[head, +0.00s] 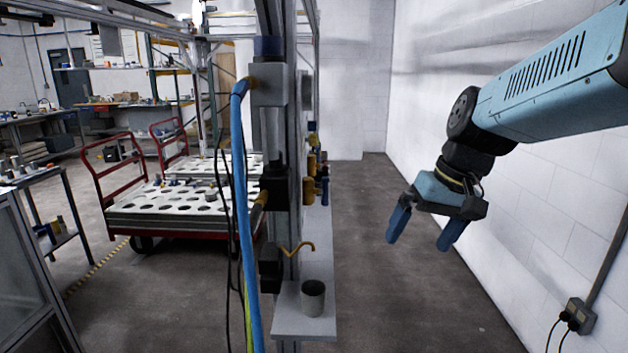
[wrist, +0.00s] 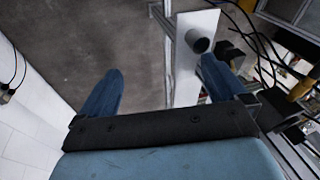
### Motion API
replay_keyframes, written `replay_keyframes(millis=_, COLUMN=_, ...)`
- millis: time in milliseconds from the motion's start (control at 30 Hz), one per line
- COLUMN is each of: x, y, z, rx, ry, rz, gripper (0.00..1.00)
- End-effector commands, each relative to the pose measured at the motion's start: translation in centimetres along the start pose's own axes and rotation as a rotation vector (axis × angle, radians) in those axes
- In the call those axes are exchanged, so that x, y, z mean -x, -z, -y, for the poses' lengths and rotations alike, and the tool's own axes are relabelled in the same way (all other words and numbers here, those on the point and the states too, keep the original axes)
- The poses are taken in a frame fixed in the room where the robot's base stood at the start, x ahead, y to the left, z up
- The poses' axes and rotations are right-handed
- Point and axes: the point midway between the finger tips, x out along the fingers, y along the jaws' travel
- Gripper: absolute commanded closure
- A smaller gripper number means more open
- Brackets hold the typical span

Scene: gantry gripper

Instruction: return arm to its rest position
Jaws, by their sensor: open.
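My gripper (head: 424,236) hangs at the end of my blue arm on the right of the head view, fingers pointing down. Its two blue fingers are spread apart with nothing between them. In the wrist view, my gripper (wrist: 165,88) is likewise open and empty, over the dark floor. It is in the air, to the right of the gantry and apart from it, with the white wall behind and to its right.
A grey cup (head: 313,297) stands on a narrow light shelf (head: 290,322) at the gantry post (head: 290,170); the cup shows in the wrist view too (wrist: 197,41). A blue hose (head: 245,200) hangs on the post. A red-framed cart (head: 135,213) stands left. Floor between gantry and wall is clear.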

Motion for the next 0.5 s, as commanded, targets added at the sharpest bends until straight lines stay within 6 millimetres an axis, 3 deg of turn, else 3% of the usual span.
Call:
replay_keyframes(millis=233, x=2.3, y=-3.6, z=-1.9, rx=-0.005, ry=-0.161, rz=-0.159, gripper=0.01)
replay_keyframes(millis=500, x=3.9, y=-5.7, z=-3.4, rx=-0.012, ry=-0.256, rz=-0.294, gripper=0.01)
